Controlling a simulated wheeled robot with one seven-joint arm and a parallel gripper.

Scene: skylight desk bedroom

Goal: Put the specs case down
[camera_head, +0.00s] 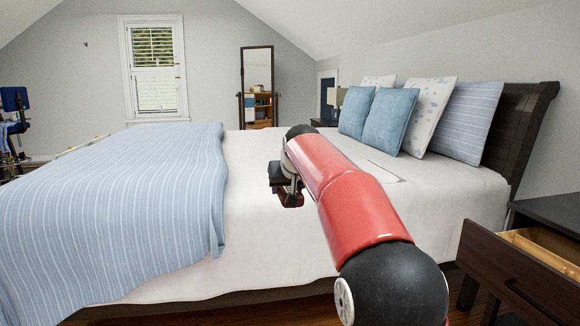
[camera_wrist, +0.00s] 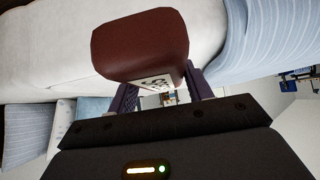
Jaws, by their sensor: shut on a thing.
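My gripper (camera_wrist: 160,98) is shut on the specs case (camera_wrist: 138,46), a dark reddish-brown rounded case with a white label with dark lettering on one side. In the wrist view the case sits between the two purplish fingers. In the head view my gripper (camera_head: 290,190) is partly hidden by my red arm, and a small dark red part of the case (camera_head: 293,201) shows below it. The case is over or close to the white bed cover (camera_head: 260,240). I cannot tell whether it touches the bed.
A blue striped blanket (camera_head: 120,200) covers the left of the bed. Several pillows (camera_head: 390,120) lean on the dark headboard (camera_head: 520,125). A flat pale item (camera_head: 385,172) lies on the bed right of my arm. A nightstand with an open drawer (camera_head: 520,270) stands at the right.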

